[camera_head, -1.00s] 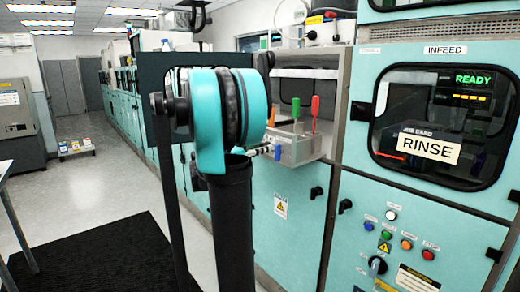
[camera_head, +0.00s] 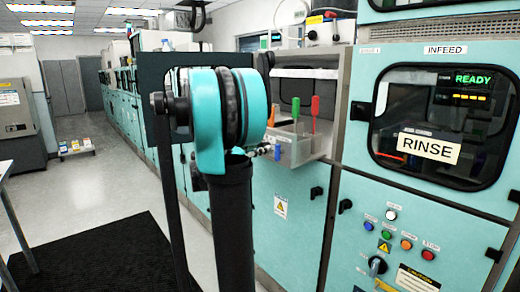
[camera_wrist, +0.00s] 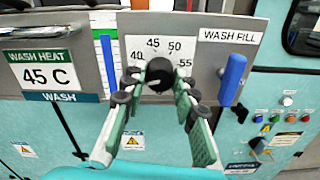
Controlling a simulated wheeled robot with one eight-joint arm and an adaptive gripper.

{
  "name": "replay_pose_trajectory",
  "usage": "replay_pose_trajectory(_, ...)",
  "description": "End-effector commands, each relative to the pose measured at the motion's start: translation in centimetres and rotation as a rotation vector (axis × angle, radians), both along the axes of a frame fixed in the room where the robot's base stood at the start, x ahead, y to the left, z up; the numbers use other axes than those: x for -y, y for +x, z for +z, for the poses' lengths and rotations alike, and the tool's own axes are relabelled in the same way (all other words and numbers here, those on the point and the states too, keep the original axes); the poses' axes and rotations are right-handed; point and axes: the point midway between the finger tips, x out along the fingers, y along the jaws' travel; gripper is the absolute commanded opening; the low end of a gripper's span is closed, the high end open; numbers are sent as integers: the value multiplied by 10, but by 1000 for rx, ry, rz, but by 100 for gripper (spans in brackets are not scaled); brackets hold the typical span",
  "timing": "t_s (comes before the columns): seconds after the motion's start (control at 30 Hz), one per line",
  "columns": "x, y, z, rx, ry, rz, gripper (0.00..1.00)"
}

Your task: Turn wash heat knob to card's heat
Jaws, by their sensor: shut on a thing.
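In the wrist view the black wash heat knob (camera_wrist: 159,73) sits on a white dial plate (camera_wrist: 190,28) marked 40, 45, 50 and 55. My gripper (camera_wrist: 160,85) is shut on the knob, with one finger on each side. The knob's pointer cannot be made out. The card (camera_wrist: 42,70) to the left reads WASH HEAT, 45 C. It stands above a blue WASH label (camera_wrist: 58,97). In the head view my arm is in front, and my gripper and the knob do not show.
A blue lever handle (camera_wrist: 232,79) is right of the dial, near the WASH FILL label (camera_wrist: 228,36). A green and blue striped gauge (camera_wrist: 107,60) is at its left. Farther right is a panel of coloured buttons (camera_wrist: 275,120). Screwdrivers stand in a holder (camera_head: 297,147) on the machine.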

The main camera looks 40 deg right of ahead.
Motion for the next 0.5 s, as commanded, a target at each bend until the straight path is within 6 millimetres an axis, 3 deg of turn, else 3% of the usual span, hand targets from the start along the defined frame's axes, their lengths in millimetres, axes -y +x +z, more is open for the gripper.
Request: replay_pose_trajectory(0.5,0,0,0,489,39,0,0)
